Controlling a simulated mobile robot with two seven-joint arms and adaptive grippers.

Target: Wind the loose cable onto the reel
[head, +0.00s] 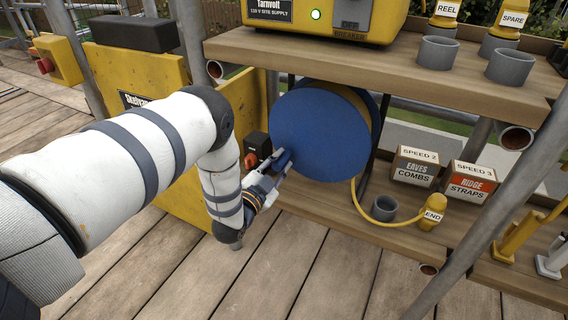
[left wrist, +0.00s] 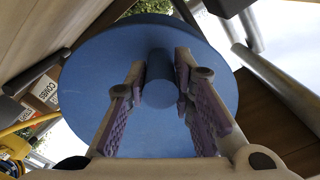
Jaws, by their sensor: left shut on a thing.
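The reel (head: 322,130) stands on the lower shelf, with a round blue side plate facing me and yellow cable at its rim. A loose yellow cable (head: 364,211) runs from the reel down across the shelf to a yellow plug labelled END (head: 433,212). My left gripper (head: 284,160) is at the lower left of the blue plate. In the left wrist view its fingers (left wrist: 158,85) are on either side of a blue handle (left wrist: 158,82) that sticks out from the plate, and it is shut on this handle. My right gripper is not in view.
A yellow supply box (head: 325,20) stands on the shelf (head: 300,62) above the reel. A grey cup (head: 384,208) is near the cable. A slanted grey pole (head: 490,195) crosses the right side.

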